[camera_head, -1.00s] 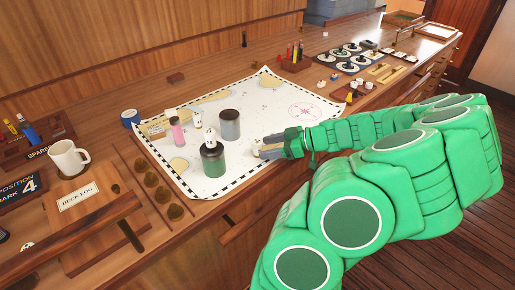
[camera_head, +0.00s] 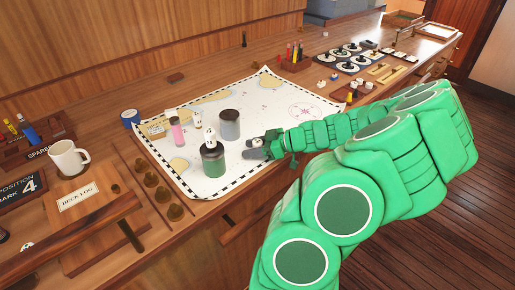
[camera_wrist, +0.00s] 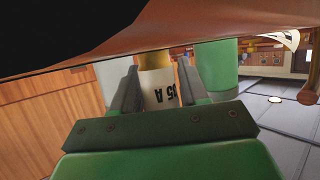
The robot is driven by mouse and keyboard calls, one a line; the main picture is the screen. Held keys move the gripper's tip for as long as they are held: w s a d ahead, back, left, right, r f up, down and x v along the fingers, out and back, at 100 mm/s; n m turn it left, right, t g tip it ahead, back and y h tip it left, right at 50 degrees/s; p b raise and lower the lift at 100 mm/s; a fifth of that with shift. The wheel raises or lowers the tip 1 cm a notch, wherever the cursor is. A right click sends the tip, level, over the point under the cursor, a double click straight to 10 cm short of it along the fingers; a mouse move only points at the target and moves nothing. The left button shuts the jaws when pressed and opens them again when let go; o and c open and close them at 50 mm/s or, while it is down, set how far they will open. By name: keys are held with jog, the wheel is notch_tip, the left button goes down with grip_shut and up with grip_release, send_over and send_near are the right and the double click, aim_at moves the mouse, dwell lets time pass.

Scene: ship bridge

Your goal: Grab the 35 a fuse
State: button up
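The 35 A fuse (camera_wrist: 160,88) is a cream cylinder with a gold cap and black lettering, upside down in the wrist view. It stands between the two fingers of my gripper (camera_wrist: 158,85) and fills most of the gap. Whether both fingers press on it is hard to see. In the head view my gripper (camera_head: 254,152) is low over the chart, right of a green jar (camera_head: 213,160). A small pale part of the fuse (camera_head: 257,142) shows above the fingers, the rest hidden by them.
A grey cylinder (camera_head: 229,124) and a pink bottle (camera_head: 177,133) stand on the chart (camera_head: 265,95) near the green jar. The jar also shows close beside the right finger in the wrist view (camera_wrist: 217,65). A mug (camera_head: 68,158) stands at left. The chart's right side is clear.

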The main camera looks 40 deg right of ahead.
jog(key=c, duration=0.6)
jog(key=shift+r, duration=0.55)
notch_tip(320, 180, up, 2)
jog(key=s+a+r, duration=0.7)
jog(key=s+r, duration=0.3)
jog(key=s, duration=0.1)
jog(key=shift+s+a, duration=0.2)
jog(key=shift+s, duration=0.05)
